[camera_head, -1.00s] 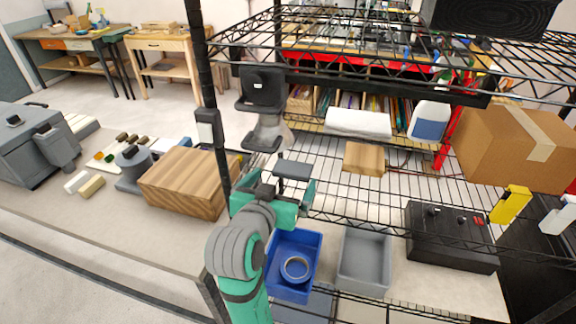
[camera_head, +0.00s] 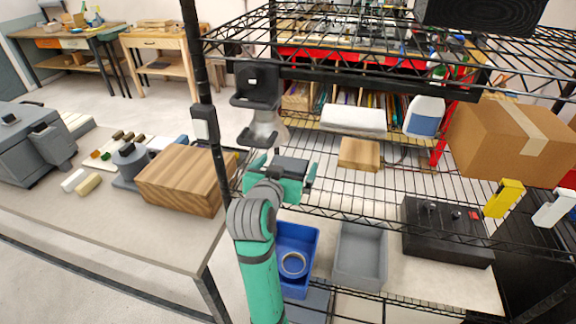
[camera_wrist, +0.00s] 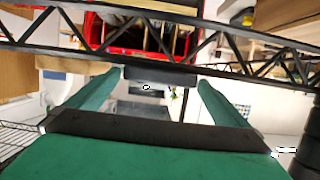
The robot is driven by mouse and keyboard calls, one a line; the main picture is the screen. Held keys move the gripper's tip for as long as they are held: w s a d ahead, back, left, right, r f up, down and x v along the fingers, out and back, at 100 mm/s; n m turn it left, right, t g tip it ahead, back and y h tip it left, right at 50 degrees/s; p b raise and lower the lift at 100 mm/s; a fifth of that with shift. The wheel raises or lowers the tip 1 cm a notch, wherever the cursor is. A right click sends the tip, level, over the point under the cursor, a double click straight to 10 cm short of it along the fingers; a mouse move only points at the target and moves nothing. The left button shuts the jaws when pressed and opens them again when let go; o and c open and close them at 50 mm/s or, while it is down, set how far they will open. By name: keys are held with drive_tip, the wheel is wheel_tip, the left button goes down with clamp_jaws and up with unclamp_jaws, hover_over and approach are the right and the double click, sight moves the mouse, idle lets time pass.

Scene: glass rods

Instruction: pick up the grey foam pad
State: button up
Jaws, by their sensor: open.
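The grey foam pad (camera_head: 291,164) is a small dark grey block on the middle wire shelf in the head view. In the wrist view the pad (camera_wrist: 160,75) shows as a dark bar just beyond and between the fingertips. My green gripper (camera_head: 284,171) is open, with one finger on each side of the pad. In the wrist view both fingers of my gripper (camera_wrist: 160,82) are spread, and I see no clear contact with the pad. The pad's near lower part is hidden by my gripper in the head view.
A black post and shelf truss (camera_head: 350,212) border the shelf. A cardboard box (camera_head: 515,140) is right. Blue (camera_head: 316,245) and grey (camera_head: 361,256) bins sit below.

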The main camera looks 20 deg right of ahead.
drive_tip(key=shift+s+d, duration=0.15)
drive_tip(key=shift+s, duration=0.05)
drive_tip(key=c, duration=1.1)
drive_tip(key=shift+a, duration=0.3)
drive_tip(key=shift+d+r, duration=0.1)
drive_tip(key=shift+r, duration=0.05)
